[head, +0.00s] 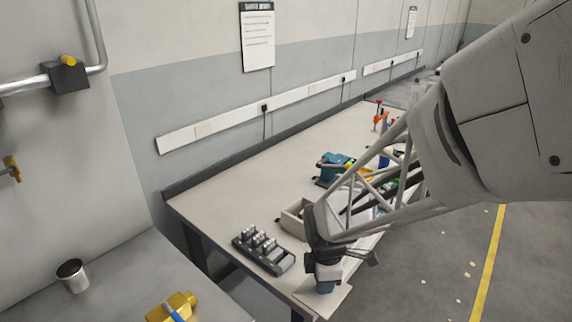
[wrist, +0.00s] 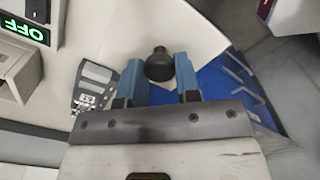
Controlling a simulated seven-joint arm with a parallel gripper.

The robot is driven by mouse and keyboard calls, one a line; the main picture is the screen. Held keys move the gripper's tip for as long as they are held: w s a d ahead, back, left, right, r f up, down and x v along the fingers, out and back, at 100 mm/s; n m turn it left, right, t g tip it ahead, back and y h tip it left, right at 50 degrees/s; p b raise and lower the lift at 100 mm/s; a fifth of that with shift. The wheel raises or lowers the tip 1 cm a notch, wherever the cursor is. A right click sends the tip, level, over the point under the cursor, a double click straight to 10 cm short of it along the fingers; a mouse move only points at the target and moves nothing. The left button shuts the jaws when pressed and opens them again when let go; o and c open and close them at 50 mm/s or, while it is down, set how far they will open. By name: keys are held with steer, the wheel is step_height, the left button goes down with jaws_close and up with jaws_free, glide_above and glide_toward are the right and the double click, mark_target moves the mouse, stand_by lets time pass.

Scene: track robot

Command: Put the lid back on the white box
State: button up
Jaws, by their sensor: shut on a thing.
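The white box (head: 290,219) stands open on the workbench, partly hidden behind my arm in the head view. My gripper (head: 325,285) is at the near right corner of the bench, in front of the box. In the wrist view, its blue fingers (wrist: 160,76) are shut on the black knob (wrist: 158,62) of the pale flat lid (wrist: 130,28). The lid (head: 333,299) also shows under the fingers in the head view, clear of the box. I cannot tell how high the lid is above the bench.
A black rack (head: 263,252) with grey pieces stands left of the box. A blue-green tool (head: 334,166) lies behind it. The workbench (head: 230,185) is clear at its left middle. The wrist view shows a keypad device (wrist: 92,88) and a blue tray (wrist: 225,88).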

steer(key=w+r, duration=0.4)
steer(key=w, duration=1.2)
steer(key=w+r, duration=0.4)
steer(key=w, duration=1.2)
steer(key=shift+s+f, duration=0.1)
steer(key=shift+f, duration=0.05)
steer(key=shift+f, duration=3.15)
steer(key=shift+f, duration=0.55)
steer(key=o, duration=1.5)
steer(key=shift+r, duration=0.1)
